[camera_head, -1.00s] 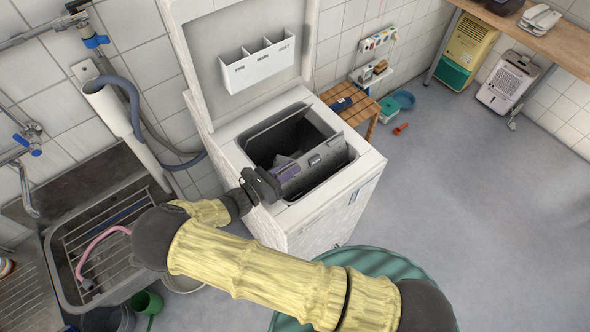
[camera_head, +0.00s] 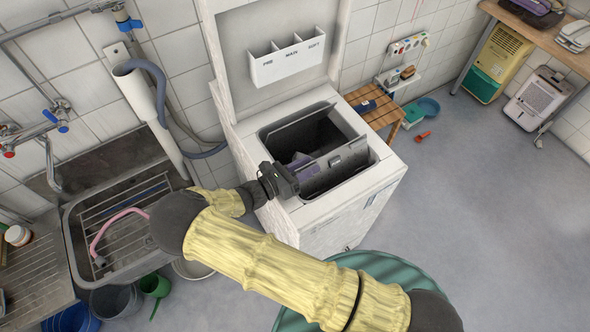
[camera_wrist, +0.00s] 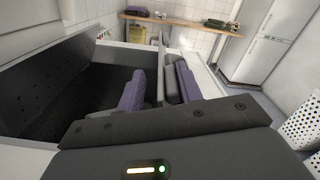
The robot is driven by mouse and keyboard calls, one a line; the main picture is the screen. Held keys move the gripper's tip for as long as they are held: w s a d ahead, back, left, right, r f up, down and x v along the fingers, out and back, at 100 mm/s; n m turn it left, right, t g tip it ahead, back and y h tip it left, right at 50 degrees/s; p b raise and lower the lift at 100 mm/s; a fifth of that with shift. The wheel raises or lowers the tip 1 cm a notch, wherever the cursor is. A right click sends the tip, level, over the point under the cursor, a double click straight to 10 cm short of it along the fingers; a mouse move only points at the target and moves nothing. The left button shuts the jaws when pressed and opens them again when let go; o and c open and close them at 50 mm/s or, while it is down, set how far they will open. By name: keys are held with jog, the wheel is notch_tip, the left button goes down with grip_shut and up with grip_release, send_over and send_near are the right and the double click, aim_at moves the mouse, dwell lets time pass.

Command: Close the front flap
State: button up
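The top-loading washer (camera_head: 325,225) has its lid (camera_head: 275,30) raised. Its drum opening shows two grey flaps standing up. The front flap (camera_head: 345,158), with a small latch part, stands tilted up along the front side of the opening. The back flap (camera_head: 290,127) stands at the rear side. My gripper (camera_head: 300,168) is at the left end of the front flap. In the wrist view my gripper (camera_wrist: 160,90) has its two purple fingers apart, with the upright flap edge (camera_wrist: 161,62) appearing between them. Whether either finger touches the flap cannot be told.
A sink (camera_head: 120,235) with a pink hose stands left of the washer. A grey drain hose (camera_head: 160,105) runs behind. A wooden stool (camera_head: 375,103) is at the right. A green round tub (camera_head: 385,270) lies in front.

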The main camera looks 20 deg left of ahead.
jog(key=shift+a, duration=0.1)
jog(key=b+v, duration=0.4)
jog(key=v, duration=1.3)
jog(key=shift+s+a, duration=0.1)
